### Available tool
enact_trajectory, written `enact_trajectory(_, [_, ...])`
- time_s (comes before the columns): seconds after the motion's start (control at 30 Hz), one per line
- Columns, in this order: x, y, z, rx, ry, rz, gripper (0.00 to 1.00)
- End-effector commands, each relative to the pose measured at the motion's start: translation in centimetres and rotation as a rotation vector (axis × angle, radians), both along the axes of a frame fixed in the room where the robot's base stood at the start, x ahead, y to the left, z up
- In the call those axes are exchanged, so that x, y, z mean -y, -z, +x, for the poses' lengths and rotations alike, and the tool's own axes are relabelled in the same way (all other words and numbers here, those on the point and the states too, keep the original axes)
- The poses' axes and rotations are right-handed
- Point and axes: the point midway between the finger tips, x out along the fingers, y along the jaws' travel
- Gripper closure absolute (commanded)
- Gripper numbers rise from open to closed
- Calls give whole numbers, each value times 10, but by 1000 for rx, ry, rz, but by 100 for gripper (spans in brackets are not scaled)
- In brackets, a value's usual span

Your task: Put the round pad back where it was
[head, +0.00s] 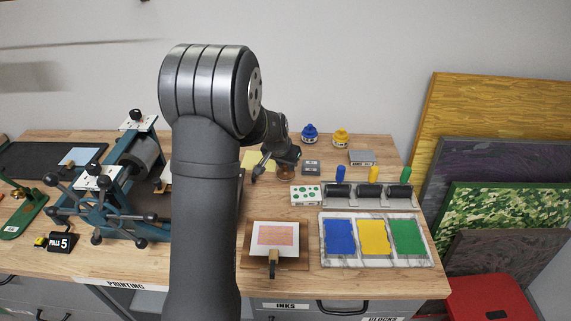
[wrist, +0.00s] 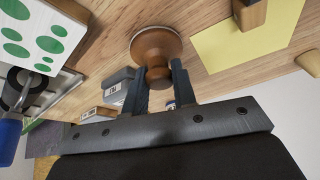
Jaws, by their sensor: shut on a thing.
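The round pad (wrist: 155,42) is a brown wooden disc with a knob, seen in the wrist view at the upper middle. My gripper (wrist: 158,76) is shut on its knob, one finger on each side. In the head view, the pad (head: 287,172) shows small and brown under my gripper (head: 284,160), at the back of the bench behind the white card with green dots. I cannot tell whether its disc touches the bench top or is just above it.
A yellow sheet (wrist: 250,38) lies beside the pad, with a wooden block (wrist: 250,12) on it. Small grey tins (head: 311,167) stand close by. The green-dotted card (head: 306,194), rollers (head: 370,192) and ink tray (head: 374,262) are nearer. The press (head: 130,185) is left.

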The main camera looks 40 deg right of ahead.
Motion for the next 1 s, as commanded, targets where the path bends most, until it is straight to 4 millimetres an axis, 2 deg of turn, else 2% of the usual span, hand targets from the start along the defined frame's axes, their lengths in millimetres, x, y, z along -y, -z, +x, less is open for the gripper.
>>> enact_trajectory(0.17, [0,3,0,0,0,1,94])
enact_trajectory(0.2, [0,3,0,0,0,0,70])
enact_trajectory(0.3, [0,3,0,0,0,1,54])
enact_trajectory(0.67, [-1,-3,0,0,0,0,54])
enact_trajectory(0.77, [-5,-13,-2,0,-1,-1,54])
enact_trajectory(1.0, [-22,-56,-8,2,0,-1,54])
